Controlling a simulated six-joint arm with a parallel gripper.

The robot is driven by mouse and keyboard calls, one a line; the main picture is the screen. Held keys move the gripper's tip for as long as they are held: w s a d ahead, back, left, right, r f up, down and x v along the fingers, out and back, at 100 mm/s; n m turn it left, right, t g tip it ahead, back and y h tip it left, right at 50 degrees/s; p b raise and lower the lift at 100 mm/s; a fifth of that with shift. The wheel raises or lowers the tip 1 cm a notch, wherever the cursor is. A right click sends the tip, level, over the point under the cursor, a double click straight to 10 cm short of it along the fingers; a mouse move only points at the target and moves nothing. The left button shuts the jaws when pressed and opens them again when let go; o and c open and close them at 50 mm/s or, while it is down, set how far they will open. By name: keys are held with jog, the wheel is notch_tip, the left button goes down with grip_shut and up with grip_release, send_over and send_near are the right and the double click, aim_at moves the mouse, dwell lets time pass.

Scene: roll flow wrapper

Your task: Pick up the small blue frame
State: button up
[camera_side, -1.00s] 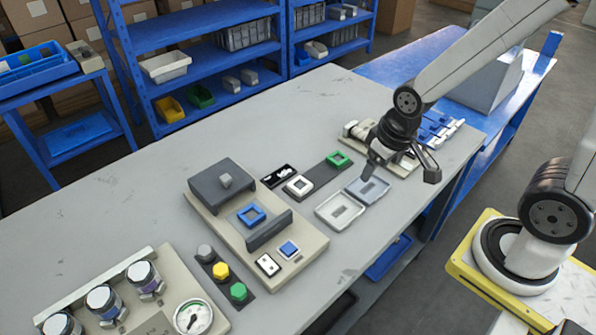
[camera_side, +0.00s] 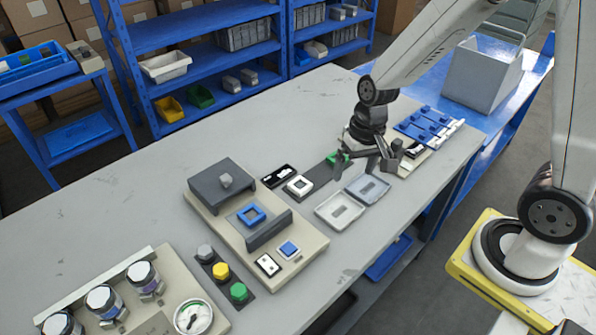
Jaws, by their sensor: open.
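The small blue frame (camera_side: 251,214) is a square ring with an open middle. It lies on the beige base of a fixture (camera_side: 312,240), between a dark grey raised block (camera_side: 214,184) and a dark upright plate (camera_side: 270,229). My gripper (camera_side: 368,160) is open and empty, to the right of and farther back than the blue frame, well apart from it. Its fingers hang near a green frame (camera_side: 338,158), which they partly hide, and the grey lid of a small open case (camera_side: 368,187).
A white frame (camera_side: 299,185) and a black tray (camera_side: 278,176) lie between my gripper and the fixture. Yellow and green buttons (camera_side: 238,291) and jars (camera_side: 144,278) stand at the front left. The back left of the table (camera_side: 120,195) is clear.

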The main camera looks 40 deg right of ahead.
jog(key=w+a+f+m+g+y, duration=0.2)
jog(key=w+a+f+m+y, duration=0.35)
jog(key=w+m, duration=0.2)
jog(key=m+t+y, duration=0.1)
jog(key=m+y, duration=0.5)
send_near(245, 217)
jog(key=shift+s+d+f+n, duration=0.25)
jog(key=shift+s+d, duration=0.25)
jog(key=shift+w+a+f+m+t+y, duration=0.1)
jog(key=shift+w+f+m+t+y, duration=0.2)
jog(key=shift+w+m, duration=0.15)
jog(key=shift+x, duration=1.3)
jog(key=shift+a, duration=0.1)
jog(key=shift+x, duration=2.5)
